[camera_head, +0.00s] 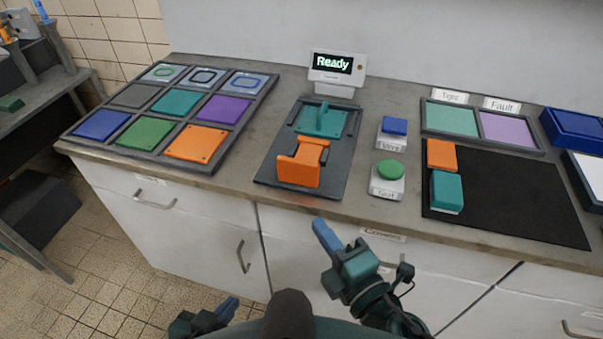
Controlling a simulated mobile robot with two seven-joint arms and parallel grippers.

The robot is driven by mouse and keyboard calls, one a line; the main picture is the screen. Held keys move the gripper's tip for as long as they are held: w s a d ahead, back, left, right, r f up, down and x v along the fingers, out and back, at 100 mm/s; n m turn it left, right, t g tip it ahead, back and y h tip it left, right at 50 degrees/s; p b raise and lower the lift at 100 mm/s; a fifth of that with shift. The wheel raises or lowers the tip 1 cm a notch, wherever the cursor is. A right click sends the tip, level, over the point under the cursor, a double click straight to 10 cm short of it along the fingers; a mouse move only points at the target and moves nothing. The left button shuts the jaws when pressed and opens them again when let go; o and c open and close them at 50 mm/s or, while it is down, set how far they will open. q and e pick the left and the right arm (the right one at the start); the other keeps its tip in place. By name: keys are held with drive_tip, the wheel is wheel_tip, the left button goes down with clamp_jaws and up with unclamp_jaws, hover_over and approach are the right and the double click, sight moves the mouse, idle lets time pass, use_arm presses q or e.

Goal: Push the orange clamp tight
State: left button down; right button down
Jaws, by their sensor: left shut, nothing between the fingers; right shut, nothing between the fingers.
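The orange clamp (298,167) sits on the near half of a dark base plate (338,179) on the counter. A teal block with an upright fin (322,120) stands on the same plate, just behind the clamp. I cannot tell whether the clamp touches it. My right gripper (325,236) is shut and empty, in front of the counter's edge, nearer to me than the clamp. My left gripper (229,307) is shut and empty, low at the bottom of the view, well away from the clamp.
A small display (335,68) reading "Ready" stands behind the plate. A blue button (395,126) and a green button (390,170) stand to its right. A tray of coloured tiles (148,161) lies left. Orange and teal blocks (446,190) lie on a black mat (510,205).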

sight(313, 163)
drive_tip(key=p+x, duration=0.1)
drive_tip(key=x, duration=0.3)
drive_tip(key=d+p+x, duration=0.1)
drive_tip(key=x, duration=0.3)
drive_tip(key=w+d+p+x, duration=0.1)
drive_tip(key=x, duration=0.3)
drive_tip(key=shift+w, duration=0.2)
use_arm(q)
drive_tip(key=shift+a+r+n+y, duration=0.2)
drive_tip(key=shift+a+n+y, duration=0.1)
drive_tip(key=shift+a, duration=0.3)
use_arm(e)
drive_tip(key=shift+w+d, duration=0.15)
drive_tip(key=shift+w, duration=0.25)
drive_tip(key=w, duration=0.1)
drive_tip(key=w+d, duration=0.1)
drive_tip(key=w, duration=0.1)
drive_tip(key=w+b, duration=0.1)
drive_tip(key=shift+w+d, duration=0.3)
drive_tip(key=shift+w, duration=0.05)
use_arm(q)
drive_tip(key=shift+w+d+r, duration=0.1)
drive_tip(key=shift+d+r, duration=0.05)
drive_tip(key=shift+d, duration=0.05)
use_arm(e)
drive_tip(key=shift+r, duration=0.1)
drive_tip(key=shift+w+d, duration=0.1)
